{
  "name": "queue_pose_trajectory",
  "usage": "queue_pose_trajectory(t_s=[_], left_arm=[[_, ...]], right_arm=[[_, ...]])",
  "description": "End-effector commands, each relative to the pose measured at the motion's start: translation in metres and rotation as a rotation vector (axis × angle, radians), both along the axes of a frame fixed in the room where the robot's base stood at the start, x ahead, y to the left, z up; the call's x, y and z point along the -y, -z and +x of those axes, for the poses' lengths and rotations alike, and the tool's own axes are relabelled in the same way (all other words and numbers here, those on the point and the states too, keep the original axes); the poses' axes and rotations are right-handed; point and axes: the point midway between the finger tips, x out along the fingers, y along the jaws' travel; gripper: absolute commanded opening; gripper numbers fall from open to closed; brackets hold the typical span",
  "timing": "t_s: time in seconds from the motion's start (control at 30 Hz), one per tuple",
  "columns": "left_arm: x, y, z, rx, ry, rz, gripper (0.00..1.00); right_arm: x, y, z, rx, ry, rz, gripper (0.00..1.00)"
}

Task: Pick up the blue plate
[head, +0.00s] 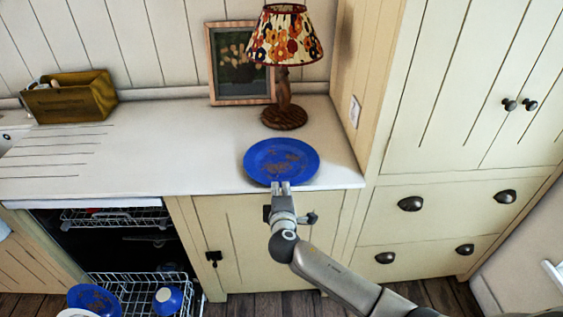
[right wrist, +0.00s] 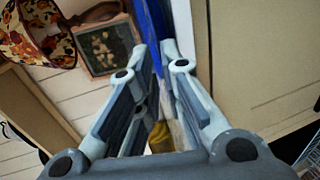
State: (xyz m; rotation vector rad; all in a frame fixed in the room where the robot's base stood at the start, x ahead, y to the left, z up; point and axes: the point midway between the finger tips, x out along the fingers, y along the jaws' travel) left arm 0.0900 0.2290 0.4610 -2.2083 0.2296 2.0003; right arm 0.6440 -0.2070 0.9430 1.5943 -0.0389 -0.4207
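The blue plate (head: 281,158), with brownish marks on its face, is at the front right of the white counter, below the lamp. My right gripper (head: 281,184) is at the plate's near rim in the head view. In the right wrist view the plate shows edge-on as a blue strip (right wrist: 156,32), running in between the two fingertips (right wrist: 174,57). The fingers close in on the rim from both sides. I cannot tell whether the plate lies flat on the counter or is slightly raised. My left gripper is in neither view.
A lamp (head: 284,45) with a flowered shade and a framed picture (head: 240,72) stand behind the plate. A wooden box (head: 70,97) is at the back left. Below, an open dishwasher holds another blue plate (head: 94,299) and a blue bowl (head: 168,299). Tall cupboards (head: 445,90) bound the right.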

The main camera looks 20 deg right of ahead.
Motion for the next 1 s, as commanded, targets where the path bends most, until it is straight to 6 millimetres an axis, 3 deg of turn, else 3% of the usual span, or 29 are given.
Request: queue_pose_trajectory(t_s=[0.3,0.57,0.67,1.0], left_arm=[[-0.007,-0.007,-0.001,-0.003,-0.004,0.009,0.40],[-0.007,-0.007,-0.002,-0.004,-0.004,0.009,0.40],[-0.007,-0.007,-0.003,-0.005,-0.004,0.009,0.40],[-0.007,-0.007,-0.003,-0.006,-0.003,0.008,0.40]], right_arm=[[0.008,0.007,0.029,-0.001,0.000,-0.001,0.09],[0.008,0.009,0.030,-0.001,-0.001,0.000,0.09],[0.008,0.009,0.030,-0.001,0.000,-0.001,0.00],[0.008,0.006,0.031,0.003,-0.001,-0.002,0.00]])
